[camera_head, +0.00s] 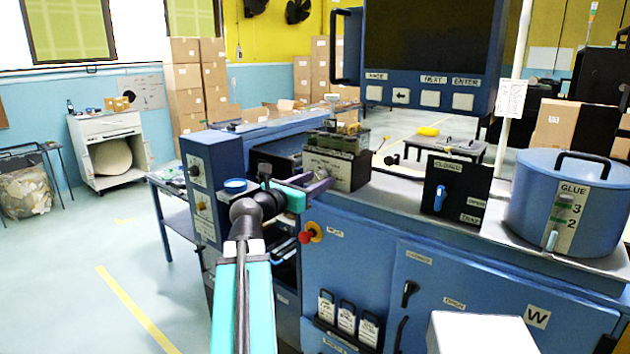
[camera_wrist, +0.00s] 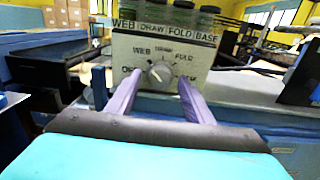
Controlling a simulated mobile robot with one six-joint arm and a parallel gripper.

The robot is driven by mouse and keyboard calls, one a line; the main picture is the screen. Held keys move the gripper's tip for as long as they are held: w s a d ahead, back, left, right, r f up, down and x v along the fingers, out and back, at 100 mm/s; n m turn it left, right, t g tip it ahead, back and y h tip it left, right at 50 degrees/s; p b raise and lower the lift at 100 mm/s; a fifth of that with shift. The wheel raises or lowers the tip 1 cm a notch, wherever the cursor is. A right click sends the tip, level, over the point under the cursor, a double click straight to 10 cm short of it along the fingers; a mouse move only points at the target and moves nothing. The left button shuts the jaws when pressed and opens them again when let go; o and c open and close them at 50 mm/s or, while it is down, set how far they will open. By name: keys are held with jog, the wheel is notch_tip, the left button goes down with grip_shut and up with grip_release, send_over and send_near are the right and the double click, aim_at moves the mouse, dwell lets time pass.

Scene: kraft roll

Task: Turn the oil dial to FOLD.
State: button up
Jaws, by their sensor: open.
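The oil dial (camera_wrist: 159,73) is a small round grey knob on the pale front of a box (camera_wrist: 205,58). Labels WEB, DRAW and FOLD arc over it, with OFF at its left and a partly hidden label at its right. I cannot tell surely which label its mark points at. The box also shows in the head view (camera_head: 349,172), where I cannot make out the dial. My gripper (camera_wrist: 160,82) is open, its purple fingers apart on either side of the dial in the wrist view. Contact cannot be told. In the head view my gripper (camera_head: 308,186) is before the box.
Small oilers (camera_wrist: 182,19) labelled WEB, DRAW, FOLD and BASE stand atop the box. A blue control post (camera_head: 213,190) stands left, a black CLOSED panel (camera_head: 457,190) and a blue GLUE pot (camera_head: 527,200) right. A red knob (camera_head: 305,237) sticks out below my gripper.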

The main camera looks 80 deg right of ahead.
jog(key=c, duration=1)
jog(key=shift+c, duration=0.2)
jog(key=shift+m, duration=0.3)
jog(key=m+b, duration=0.2)
jog(key=m, duration=0.2)
jog(key=shift+f, duration=0.1)
jog(key=m+b, duration=0.3)
jog(key=m, duration=0.1)
jog(key=shift+m, duration=0.3)
jog(key=m+b, duration=0.4)
jog(key=m, duration=0.1)
jog(key=shift+w+d, duration=0.1)
jog(key=shift+m+b, duration=1.4)
jog(key=shift+m, duration=0.5)
